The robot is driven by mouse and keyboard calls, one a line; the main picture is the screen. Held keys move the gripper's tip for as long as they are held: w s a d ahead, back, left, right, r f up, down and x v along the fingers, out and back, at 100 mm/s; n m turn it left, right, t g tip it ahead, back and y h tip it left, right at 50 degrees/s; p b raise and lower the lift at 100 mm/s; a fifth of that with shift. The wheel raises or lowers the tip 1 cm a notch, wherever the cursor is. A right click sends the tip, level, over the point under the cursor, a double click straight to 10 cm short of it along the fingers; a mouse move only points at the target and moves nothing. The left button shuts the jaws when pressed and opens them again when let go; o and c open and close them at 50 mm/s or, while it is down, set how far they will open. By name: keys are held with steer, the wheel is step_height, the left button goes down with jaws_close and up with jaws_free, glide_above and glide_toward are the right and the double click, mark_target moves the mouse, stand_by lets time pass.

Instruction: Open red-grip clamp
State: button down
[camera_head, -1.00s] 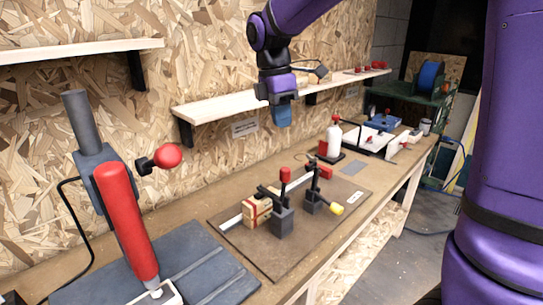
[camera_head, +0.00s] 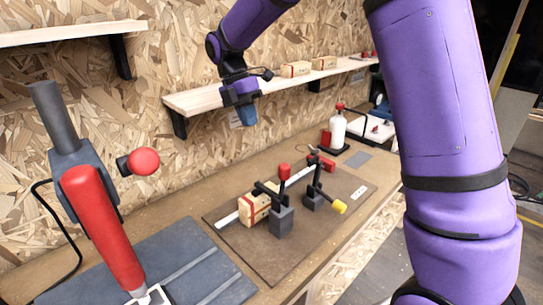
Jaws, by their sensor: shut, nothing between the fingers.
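The red-grip clamp (camera_head: 281,212) stands on a brown board on the workbench, its red grip (camera_head: 284,171) pointing up. Its dark arm reaches left over a wooden block (camera_head: 254,208) with a red stripe. A second clamp (camera_head: 316,192) beside it on the right has a yellow grip (camera_head: 339,207) that hangs low to the right. My gripper (camera_head: 246,115) is in the air above and to the left of the clamps, pointing down, apart from them. Its blue fingertips look closed and hold nothing.
A large red-handled tool (camera_head: 103,226) with a red ball knob (camera_head: 143,161) stands at the left front. A wooden shelf (camera_head: 212,95) runs along the wall behind my gripper. A white bottle (camera_head: 337,132) stands farther back on the bench. The brown board's front (camera_head: 270,266) is clear.

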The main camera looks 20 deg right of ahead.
steer(key=s+d+f, duration=0.4)
steer(key=s+f, duration=0.2)
steer(key=f, duration=0.3)
steer(key=shift+s+f, duration=0.15)
steer(key=shift+s, duration=0.2)
stand_by(0.3)
steer(key=shift+s+d+t, duration=0.15)
steer(key=shift+s+t, duration=0.2)
steer(key=shift+t, duration=0.05)
